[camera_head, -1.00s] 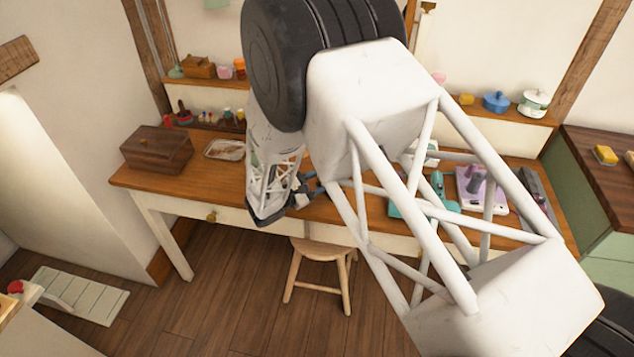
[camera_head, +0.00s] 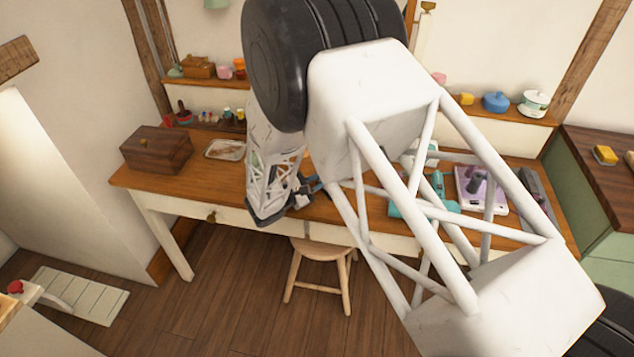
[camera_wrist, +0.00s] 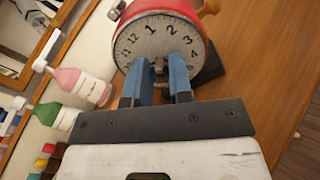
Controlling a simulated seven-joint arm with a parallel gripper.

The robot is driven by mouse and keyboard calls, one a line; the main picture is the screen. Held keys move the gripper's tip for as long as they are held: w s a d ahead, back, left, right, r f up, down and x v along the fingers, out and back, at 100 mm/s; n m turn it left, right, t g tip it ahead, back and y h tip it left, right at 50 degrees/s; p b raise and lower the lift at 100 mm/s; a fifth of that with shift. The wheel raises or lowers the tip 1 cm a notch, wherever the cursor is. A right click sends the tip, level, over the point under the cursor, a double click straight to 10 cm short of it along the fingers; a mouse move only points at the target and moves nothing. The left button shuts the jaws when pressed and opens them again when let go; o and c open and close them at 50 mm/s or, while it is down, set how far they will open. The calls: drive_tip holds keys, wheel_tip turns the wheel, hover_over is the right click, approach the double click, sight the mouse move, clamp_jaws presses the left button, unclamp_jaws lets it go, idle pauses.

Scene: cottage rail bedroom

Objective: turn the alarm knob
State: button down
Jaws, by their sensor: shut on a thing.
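A red alarm clock (camera_wrist: 118,14) with a pale dial (camera_wrist: 150,32) and black numerals fills the top of the wrist view. My gripper (camera_wrist: 167,68) has its two blue fingers against the clock's face, with a small gap between them. It is shut on the alarm knob, which is mostly hidden between the fingertips. In the head view my gripper (camera_head: 316,186) is low over the front part of the wooden desk (camera_head: 225,185). The clock is hidden behind my arm there.
Pink (camera_wrist: 78,84) and green (camera_wrist: 52,116) bottles stand left of the clock. The desk also bears a brown wooden box (camera_head: 156,151) and a small tray (camera_head: 224,149). A stool (camera_head: 320,250) stands in front. Bare wood lies right of the clock.

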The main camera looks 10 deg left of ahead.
drive_tip(key=shift+m, duration=0.3)
drive_tip(key=m, duration=0.3)
drive_tip(key=shift+m, duration=0.3)
drive_tip(key=m, duration=0.9)
drive_tip(key=shift+m, duration=1.9)
drive_tip(key=c, duration=1.1)
unclamp_jaws()
drive_tip(key=shift+o, duration=0.2)
drive_tip(key=shift+s, duration=0.1)
